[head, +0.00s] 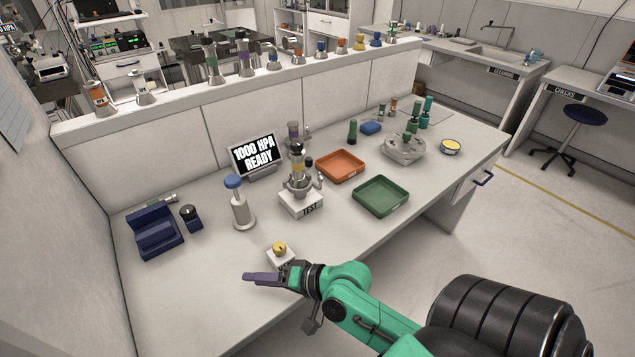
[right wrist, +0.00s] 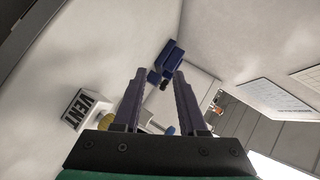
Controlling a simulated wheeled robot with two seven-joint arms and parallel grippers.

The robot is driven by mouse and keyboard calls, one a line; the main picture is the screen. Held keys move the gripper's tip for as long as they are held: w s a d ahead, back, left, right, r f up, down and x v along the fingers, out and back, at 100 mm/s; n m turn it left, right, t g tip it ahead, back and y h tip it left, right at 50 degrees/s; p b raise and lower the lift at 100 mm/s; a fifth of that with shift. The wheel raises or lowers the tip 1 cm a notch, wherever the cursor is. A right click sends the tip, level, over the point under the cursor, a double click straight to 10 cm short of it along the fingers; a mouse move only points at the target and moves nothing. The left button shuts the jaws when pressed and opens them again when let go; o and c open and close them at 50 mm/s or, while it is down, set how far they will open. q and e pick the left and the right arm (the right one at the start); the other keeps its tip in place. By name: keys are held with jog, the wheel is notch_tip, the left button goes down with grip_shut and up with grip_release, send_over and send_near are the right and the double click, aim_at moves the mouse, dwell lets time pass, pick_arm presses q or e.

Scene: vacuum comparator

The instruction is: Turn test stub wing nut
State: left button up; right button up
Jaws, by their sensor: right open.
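The test stub (head: 299,184) is a metal fitting with a clamp, standing upright on a white block labelled TEST (head: 300,204) near the middle of the bench. Small metal parts stick out at its right side; I cannot make out the wing nut clearly. My right gripper (head: 250,277) is over the front of the bench, in front of and left of the test stub and apart from it. In the right wrist view its two purple-grey fingers (right wrist: 160,75) are spread with nothing between them. My left gripper is in no view.
A small block with a yellow knob (head: 280,249) stands just behind my right gripper; its VENT label (right wrist: 86,109) shows in the right wrist view. A blue-capped bottle (head: 239,204), orange tray (head: 341,178), green tray (head: 380,209), display (head: 254,157) and dark blue holder (head: 153,232) surround the stub.

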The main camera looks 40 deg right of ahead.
jog(key=w+d+r+m+t, duration=0.3)
jog(key=d+r+m+t, duration=0.15)
jog(key=m, duration=0.55)
jog(key=m+h, duration=1.6)
jog(key=m, duration=0.8)
send_near(322, 182)
jog(key=shift+t, duration=0.45)
jog(key=x, duration=1)
jog(key=shift+w+d+f, duration=0.1)
jog(key=shift+d+f, duration=0.15)
jog(key=shift+f, duration=0.05)
jog(key=shift+w, duration=0.15)
grip_shut()
